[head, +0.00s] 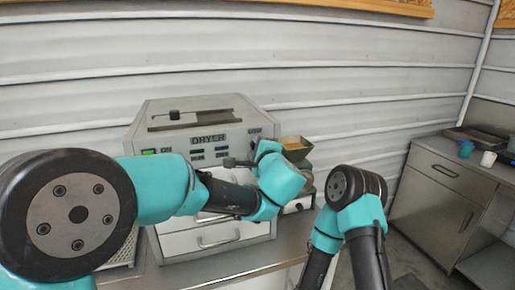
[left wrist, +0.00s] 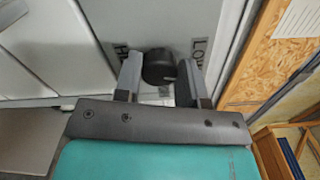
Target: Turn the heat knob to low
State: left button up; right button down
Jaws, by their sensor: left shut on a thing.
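The heat knob (left wrist: 158,66) is a round black knob on the dryer's grey panel in the left wrist view. A HI label (left wrist: 122,52) is on its left and a LOW label (left wrist: 199,52) on its right. My left gripper (left wrist: 159,78) is shut on the knob, one grey finger at each side. The knob's pointing direction cannot be made out. In the head view the dryer (head: 175,132) stands on the bench, and my left arm crosses its front; my left wrist hides the knob there. My right arm shows at centre right, but its gripper is out of view.
A drawer with a handle (head: 218,241) is below. A grey cabinet (head: 435,195) with cups is at far right.

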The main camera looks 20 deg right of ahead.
pick_arm(q)
jog(key=shift+n, duration=1.7)
jog(key=o, duration=0.9)
jog(key=shift+s, duration=0.1)
jog(key=s, duration=1.1)
jog(key=s+d, duration=0.1)
jog(key=s, duration=0.5)
jog(key=shift+s, duration=0.1)
jog(key=shift+f, duration=0.1)
